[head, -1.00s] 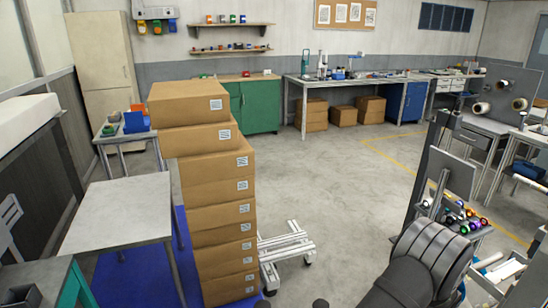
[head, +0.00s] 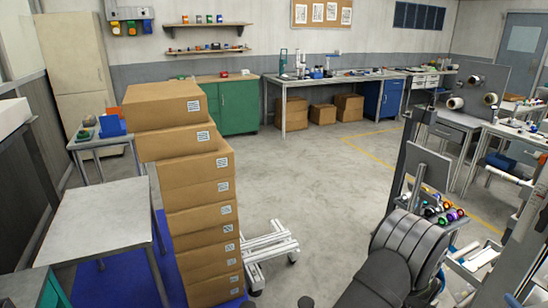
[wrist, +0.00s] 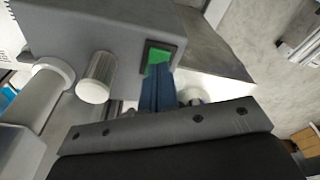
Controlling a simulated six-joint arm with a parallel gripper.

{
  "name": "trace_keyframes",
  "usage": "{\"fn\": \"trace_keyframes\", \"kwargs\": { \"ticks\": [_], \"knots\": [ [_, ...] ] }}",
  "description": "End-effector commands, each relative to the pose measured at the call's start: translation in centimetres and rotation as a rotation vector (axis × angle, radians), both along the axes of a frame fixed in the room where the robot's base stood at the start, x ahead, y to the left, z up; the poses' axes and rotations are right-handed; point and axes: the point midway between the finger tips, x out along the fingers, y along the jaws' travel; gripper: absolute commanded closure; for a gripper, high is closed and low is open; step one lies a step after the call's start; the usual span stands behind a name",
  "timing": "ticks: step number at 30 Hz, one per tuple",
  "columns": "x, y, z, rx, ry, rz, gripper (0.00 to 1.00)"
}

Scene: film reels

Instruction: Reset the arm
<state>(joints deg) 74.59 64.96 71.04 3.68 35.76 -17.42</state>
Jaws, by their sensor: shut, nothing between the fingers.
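My gripper (wrist: 158,88) shows in the wrist view as two narrow blue fingers held together, with nothing between them. Their tips are in front of a green square (wrist: 158,58) in a dark frame on a grey housing; I cannot tell whether they touch it. In the head view my dark, ribbed arm is at the lower right, and the gripper cannot be made out there.
A tall stack of cardboard boxes (head: 200,205) stands at left beside a grey table (head: 100,215). Grey spindles (wrist: 97,78) jut from the housing in the wrist view. The middle floor (head: 300,175) is clear.

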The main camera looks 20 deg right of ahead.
Motion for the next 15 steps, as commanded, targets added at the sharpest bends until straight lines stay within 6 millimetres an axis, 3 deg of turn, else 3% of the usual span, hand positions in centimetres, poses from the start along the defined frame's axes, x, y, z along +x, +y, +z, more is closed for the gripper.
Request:
{"fn": "trace_keyframes", "kwargs": {
  "ticks": [1, 2, 3, 15],
  "knots": [
    [0.0, 0.1, -1.1, 0.003, 0.001, 0.000, 1.00],
    [0.0, 0.0, -1.0, -0.001, 0.000, 0.000, 1.00],
    [0.1, -0.2, 0.4, -0.006, -0.002, 0.000, 1.00],
    [0.0, -0.1, 8.4, -0.003, -0.001, 0.001, 1.00]
  ]
}}
